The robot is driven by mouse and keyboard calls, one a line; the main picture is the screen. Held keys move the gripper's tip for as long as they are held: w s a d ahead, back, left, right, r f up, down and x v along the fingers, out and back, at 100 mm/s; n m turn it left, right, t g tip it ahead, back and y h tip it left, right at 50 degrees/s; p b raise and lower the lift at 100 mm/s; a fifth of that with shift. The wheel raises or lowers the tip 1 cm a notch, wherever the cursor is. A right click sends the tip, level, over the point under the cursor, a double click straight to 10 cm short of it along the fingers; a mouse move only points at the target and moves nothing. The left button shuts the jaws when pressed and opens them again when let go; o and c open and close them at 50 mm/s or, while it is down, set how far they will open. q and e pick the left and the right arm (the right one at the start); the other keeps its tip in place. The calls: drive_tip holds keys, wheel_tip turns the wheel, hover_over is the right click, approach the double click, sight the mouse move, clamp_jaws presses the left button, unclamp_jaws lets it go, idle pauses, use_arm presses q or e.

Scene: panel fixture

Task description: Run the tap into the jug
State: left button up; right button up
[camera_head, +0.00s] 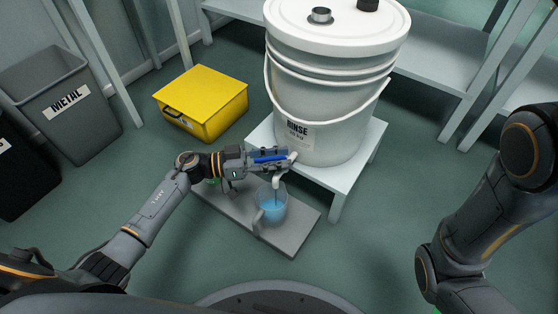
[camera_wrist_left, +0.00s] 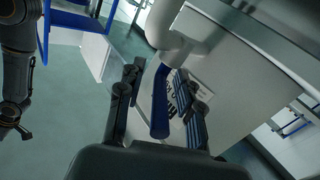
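The clear jug (camera_head: 270,207) stands upright on a low grey board under the tap (camera_head: 277,183) and holds some blue liquid. A thin blue line below the spout looks like a stream running into the jug. The tap is on the lower front of the white bucket marked RINSE (camera_head: 338,100). Its blue lever (camera_wrist_left: 160,100) lies between the fingers of my left gripper (camera_wrist_left: 160,104), with a visible gap on the left side. In the head view, my left gripper (camera_head: 272,158) is at the tap, above the jug. My right gripper is out of the head view.
The bucket stands on a low white stand (camera_head: 350,170). The grey board (camera_head: 296,232) lies on the floor in front of it. A yellow box (camera_head: 215,95), a METAL bin (camera_head: 75,125) and a dark bin stand to the left. White shelves (camera_head: 445,60) stand behind. Floor is clear right of the stand.

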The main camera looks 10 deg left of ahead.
use_arm(q)
drive_tip(key=shift+w+d, duration=0.1)
drive_tip(key=shift+d, duration=0.05)
clamp_jaws()
